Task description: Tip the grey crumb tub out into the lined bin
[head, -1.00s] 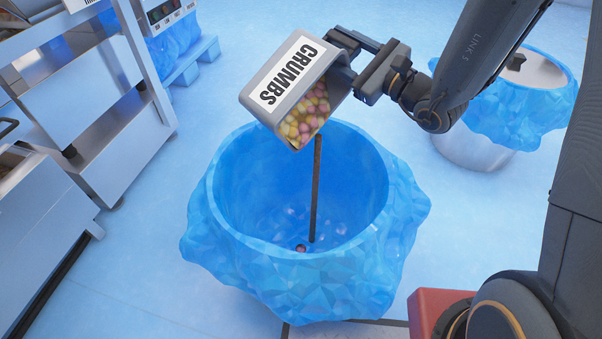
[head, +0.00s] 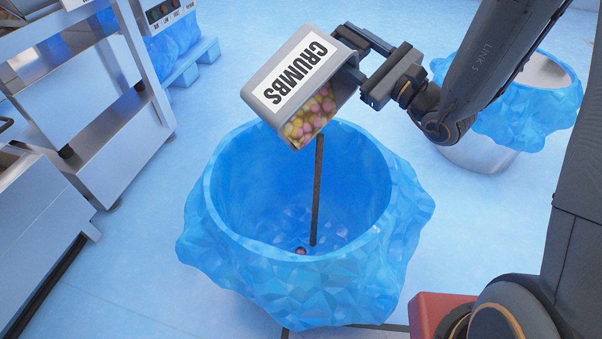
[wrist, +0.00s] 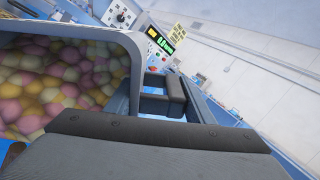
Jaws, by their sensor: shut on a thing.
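A small dark round piece (head: 301,251) lies in the bin. My gripper (head: 352,52) is shut on the tub's right side. Its fingertips are partly hidden.
A second blue-lined bin (head: 545,75) stands at the back right, behind my arm. A metal rack (head: 100,100) and counter (head: 40,230) stand at the left. A red block (head: 428,308) is at the front right. Floor is clear around the lined bin.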

